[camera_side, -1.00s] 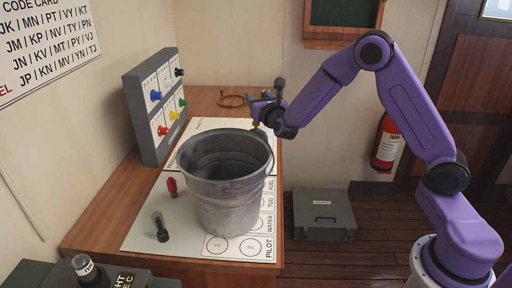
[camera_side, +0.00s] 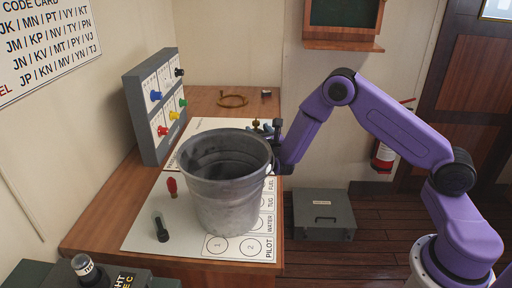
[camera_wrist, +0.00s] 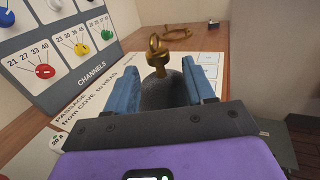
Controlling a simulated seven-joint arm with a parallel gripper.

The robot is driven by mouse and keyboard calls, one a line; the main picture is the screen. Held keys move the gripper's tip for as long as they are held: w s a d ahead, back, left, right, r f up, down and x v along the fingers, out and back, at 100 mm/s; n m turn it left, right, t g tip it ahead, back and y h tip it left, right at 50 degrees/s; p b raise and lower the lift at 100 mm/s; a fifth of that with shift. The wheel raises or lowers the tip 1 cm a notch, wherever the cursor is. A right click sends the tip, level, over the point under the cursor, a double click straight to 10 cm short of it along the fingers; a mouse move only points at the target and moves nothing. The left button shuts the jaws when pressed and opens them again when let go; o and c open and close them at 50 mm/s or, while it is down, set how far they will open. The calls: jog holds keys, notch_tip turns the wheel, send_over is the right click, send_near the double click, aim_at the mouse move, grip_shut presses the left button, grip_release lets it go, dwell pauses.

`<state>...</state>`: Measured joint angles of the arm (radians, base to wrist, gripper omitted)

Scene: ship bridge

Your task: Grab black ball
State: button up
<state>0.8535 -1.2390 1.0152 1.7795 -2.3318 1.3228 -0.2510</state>
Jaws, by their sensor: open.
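In the wrist view a dark, rounded ball (camera_wrist: 165,95) with a brass fitting (camera_wrist: 158,60) on top sits between the two blue fingers of my gripper (camera_wrist: 161,76). The fingers stand apart on either side of it; I cannot tell whether they touch it. In the side view my gripper (camera_side: 264,128) is low over the desk, just behind the right rim of a grey metal bucket (camera_side: 228,195). The bucket hides the ball there; only a bit of brass (camera_side: 255,124) shows above the rim.
The bucket stands on a white printed sheet (camera_side: 145,235). A red peg (camera_side: 172,188) and a dark peg (camera_side: 161,230) stand left of it. A grey knob panel (camera_side: 155,105) is at the left. A brass ring (camera_side: 232,101) and small dark block (camera_side: 266,93) lie at the back.

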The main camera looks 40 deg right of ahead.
jog(key=shift+x, duration=1.4)
jog(key=shift+r, duration=0.15)
jog(key=c, duration=1)
jog(key=shift+r, duration=0.2)
